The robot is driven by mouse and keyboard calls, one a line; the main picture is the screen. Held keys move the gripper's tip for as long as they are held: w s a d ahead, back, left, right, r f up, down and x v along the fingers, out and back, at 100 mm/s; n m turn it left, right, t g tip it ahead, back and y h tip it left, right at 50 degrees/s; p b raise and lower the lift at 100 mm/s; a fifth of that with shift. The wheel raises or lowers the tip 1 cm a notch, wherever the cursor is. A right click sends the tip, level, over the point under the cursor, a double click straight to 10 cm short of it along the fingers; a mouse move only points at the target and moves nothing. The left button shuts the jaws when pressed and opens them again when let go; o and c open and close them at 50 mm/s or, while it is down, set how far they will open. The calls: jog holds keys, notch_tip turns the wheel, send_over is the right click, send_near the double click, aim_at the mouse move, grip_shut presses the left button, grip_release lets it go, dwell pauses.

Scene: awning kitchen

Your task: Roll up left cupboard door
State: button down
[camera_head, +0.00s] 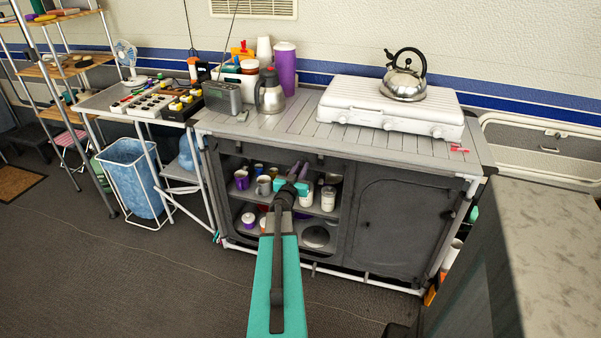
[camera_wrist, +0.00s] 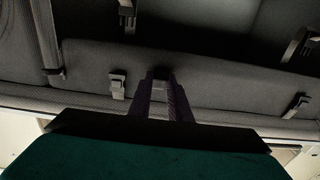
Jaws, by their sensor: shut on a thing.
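The left cupboard (camera_head: 230,205) stands open in the head view, with its shelves and contents showing. Its grey fabric door appears gathered in a band along the top of the opening, and grey fabric (camera_wrist: 225,88) fills the middle of the wrist view. My gripper (camera_head: 299,170) is at the upper part of the opening, right of its middle. In the wrist view its purple fingers (camera_wrist: 160,76) are close together against the fabric, shut on a small part of the door. What lies exactly between the fingertips is too dark to see clearly. Buckles (camera_wrist: 118,85) hang beside them.
Mugs (camera_head: 263,185) and jars (camera_head: 328,198) stand on the shelves just behind my gripper. The right cupboard door (camera_head: 385,228) is closed. The counter above holds a white stove (camera_head: 390,110) with a kettle (camera_head: 404,78). A grey-topped cabinet (camera_head: 550,250) stands at right. Floor at left is free.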

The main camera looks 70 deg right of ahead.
jog(key=shift+s+d+r+p, duration=0.15)
jog(key=shift+r+p, duration=0.65)
jog(key=shift+r, duration=0.95)
jog(key=c, duration=1.6)
grip_release()
jog(key=shift+c, duration=0.2)
jog(key=shift+a+f, duration=0.2)
jog(key=shift+a, duration=0.15)
jog(key=a+b, duration=0.1)
jog(key=a, duration=1.2)
jog(key=shift+s, duration=0.3)
jog(key=shift+w+a, duration=0.1)
